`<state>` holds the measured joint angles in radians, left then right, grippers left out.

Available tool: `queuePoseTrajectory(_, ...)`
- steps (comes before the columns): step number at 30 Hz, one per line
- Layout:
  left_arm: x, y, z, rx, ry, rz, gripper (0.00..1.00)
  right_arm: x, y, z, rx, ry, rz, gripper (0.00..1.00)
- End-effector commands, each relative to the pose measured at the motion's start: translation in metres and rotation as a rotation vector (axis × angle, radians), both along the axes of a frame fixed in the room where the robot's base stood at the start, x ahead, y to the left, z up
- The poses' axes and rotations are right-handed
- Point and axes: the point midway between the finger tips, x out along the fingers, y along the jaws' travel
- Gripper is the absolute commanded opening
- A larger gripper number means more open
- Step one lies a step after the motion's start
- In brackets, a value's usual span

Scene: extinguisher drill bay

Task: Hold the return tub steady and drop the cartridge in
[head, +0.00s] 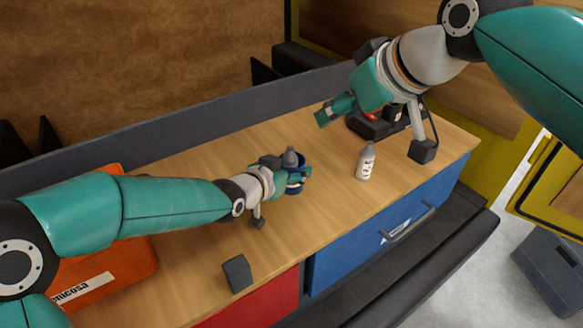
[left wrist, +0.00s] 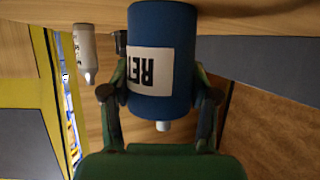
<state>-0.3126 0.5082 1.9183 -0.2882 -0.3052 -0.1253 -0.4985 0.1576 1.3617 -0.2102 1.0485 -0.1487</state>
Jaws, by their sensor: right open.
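The blue return tub (head: 295,188) stands on the wooden bench. In the left wrist view it (left wrist: 160,25) shows upside down, its white label partly reading "RET". My left gripper (head: 298,177) has its fingers against both sides of the tub. A pale grey neck (head: 290,156) sticks up at the tub's mouth and also shows past its rim in the left wrist view (left wrist: 163,126); the rest of that item is hidden. A white bottle-shaped cartridge (head: 366,163) with dark markings stands upright on the bench to the right. My right gripper (head: 331,110) is open, above the bench behind the tub.
Another dark block (head: 237,273) lies at the front. An orange case (head: 110,262) is at the left. The bench between tub and white bottle is clear.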

Motion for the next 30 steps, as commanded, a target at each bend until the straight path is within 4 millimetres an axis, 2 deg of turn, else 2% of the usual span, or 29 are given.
queuePoseTrajectory(1, 0.000, 0.000, 0.000, -0.001, -0.001, 0.000, 0.72, 0.000, 0.000, 0.000, 0.000, 0.000, 0.000, 0.45)
queuePoseTrajectory(3, 0.000, 0.000, 0.000, 0.000, 0.000, 0.000, 0.84, 0.000, 0.000, 0.000, 0.000, 0.000, 0.000, 0.45)
queuePoseTrajectory(4, 0.000, 0.000, 0.000, 0.000, 0.000, 0.000, 0.86, 0.000, 0.000, 0.000, 0.000, 0.000, 0.000, 0.45)
queuePoseTrajectory(17, -0.004, 0.003, 0.003, 0.000, -0.001, 0.001, 0.86, 0.000, 0.000, 0.000, 0.000, 0.000, 0.000, 0.45)
queuePoseTrajectory(22, -0.022, 0.015, 0.012, 0.000, -0.002, 0.002, 0.86, 0.000, 0.000, 0.000, 0.000, 0.000, 0.000, 0.45)
queuePoseTrajectory(30, -0.064, 0.043, 0.033, -0.001, -0.003, 0.002, 0.86, 0.000, 0.000, 0.000, 0.000, 0.000, 0.000, 0.45)
